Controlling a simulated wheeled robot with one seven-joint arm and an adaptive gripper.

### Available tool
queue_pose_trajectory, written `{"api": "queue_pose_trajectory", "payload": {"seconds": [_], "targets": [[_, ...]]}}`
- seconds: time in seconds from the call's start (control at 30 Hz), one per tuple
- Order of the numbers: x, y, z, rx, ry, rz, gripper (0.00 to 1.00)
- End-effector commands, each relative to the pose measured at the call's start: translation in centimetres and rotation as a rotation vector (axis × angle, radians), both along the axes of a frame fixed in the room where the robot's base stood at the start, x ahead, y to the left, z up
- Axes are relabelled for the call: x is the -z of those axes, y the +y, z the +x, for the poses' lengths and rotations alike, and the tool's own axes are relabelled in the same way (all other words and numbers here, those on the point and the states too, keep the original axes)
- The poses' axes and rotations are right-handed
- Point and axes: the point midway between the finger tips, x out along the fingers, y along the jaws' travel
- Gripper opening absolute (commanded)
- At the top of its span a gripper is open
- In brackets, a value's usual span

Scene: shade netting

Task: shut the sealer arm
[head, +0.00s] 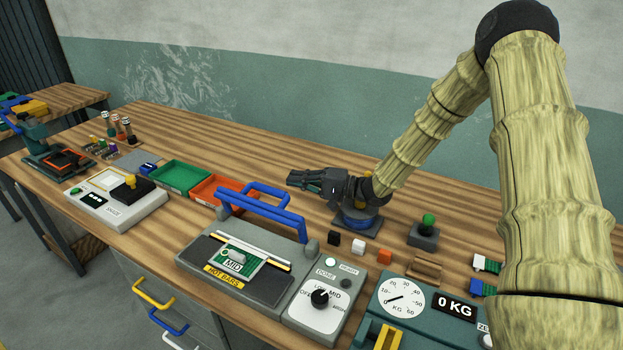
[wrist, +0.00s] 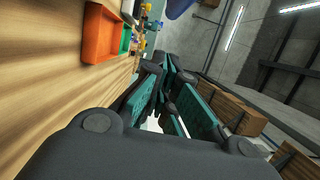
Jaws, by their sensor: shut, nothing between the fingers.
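The sealer (head: 200,262) stands at the front edge of the bench, with "HOT BARS" on its yellow label and a green "MID" packet on its bed. Its sealer arm, with a blue handle (head: 262,207), is raised at the back of the bed. My gripper (head: 292,179) is shut and empty, held behind and to the right of the blue handle, apart from it as far as I can tell. In the wrist view my shut fingers (wrist: 168,78) point along the bench, and a blue part, likely the handle, shows at the top edge.
A control box with a dial (head: 319,298) adjoins the sealer's right side, and a scale (head: 405,297) stands beyond it. A green tray (head: 180,176) and an orange tray (head: 208,188) lie to the left of my gripper. Small blocks (head: 358,246) sit right of the sealer.

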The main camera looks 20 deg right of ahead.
Motion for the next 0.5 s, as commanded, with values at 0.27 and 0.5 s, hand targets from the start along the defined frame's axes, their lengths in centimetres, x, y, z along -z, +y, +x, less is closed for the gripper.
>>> {"api": "queue_pose_trajectory", "payload": {"seconds": [0.27,0.5], "targets": [[-0.2,2.9,-1.3,0.000,0.002,0.002,0.00],[-0.1,3.8,-2.0,0.000,0.001,0.001,0.00]]}}
